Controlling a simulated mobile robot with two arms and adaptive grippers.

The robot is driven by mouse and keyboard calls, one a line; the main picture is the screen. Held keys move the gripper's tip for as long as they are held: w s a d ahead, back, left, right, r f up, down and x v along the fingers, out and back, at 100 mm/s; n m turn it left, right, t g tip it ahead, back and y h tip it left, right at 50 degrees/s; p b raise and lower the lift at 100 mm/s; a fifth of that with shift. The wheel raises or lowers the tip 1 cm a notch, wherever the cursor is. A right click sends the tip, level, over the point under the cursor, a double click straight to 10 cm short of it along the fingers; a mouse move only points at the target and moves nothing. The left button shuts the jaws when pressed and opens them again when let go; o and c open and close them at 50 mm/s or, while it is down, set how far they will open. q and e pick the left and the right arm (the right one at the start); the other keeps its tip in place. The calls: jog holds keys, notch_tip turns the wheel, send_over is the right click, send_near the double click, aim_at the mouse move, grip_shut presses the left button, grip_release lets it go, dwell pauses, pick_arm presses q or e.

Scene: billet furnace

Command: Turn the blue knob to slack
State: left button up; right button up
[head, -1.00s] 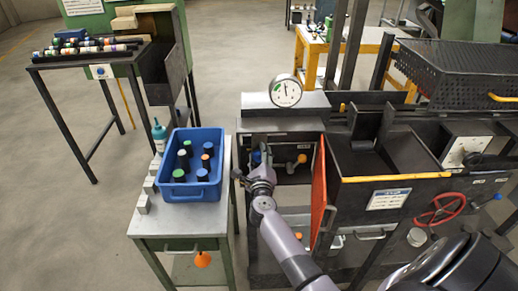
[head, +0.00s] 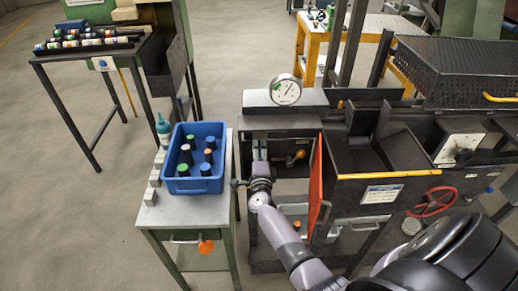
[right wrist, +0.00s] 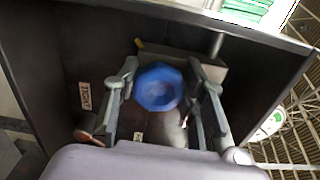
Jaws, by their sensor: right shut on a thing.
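The blue knob (right wrist: 158,88) shows in the right wrist view, inside a dark recessed housing. My right gripper (right wrist: 163,80) has one finger on each side of it and is shut on it. A "TIGHT" label (right wrist: 84,95) is on the panel to the left of the knob. A small yellow mark shows just above and left of the knob. In the head view my right gripper (head: 259,168) reaches into the open bay under the gauge (head: 286,90), and the knob is hidden there. My left gripper is not in view.
An orange-tipped lever (head: 297,157) is right of my gripper in the same bay. The open orange door (head: 316,185) stands close to my right arm. A blue crate (head: 196,187) with several bottles sits on the cart to the left. A red handwheel (head: 436,202) is at right.

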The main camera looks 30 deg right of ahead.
jog(key=shift+f+n, duration=0.1)
jog(key=shift+n, duration=0.2)
jog(key=o, duration=1.2)
jog(key=shift+s+a, duration=0.15)
jog(key=shift+s, duration=0.05)
jog(key=shift+v, duration=5.85)
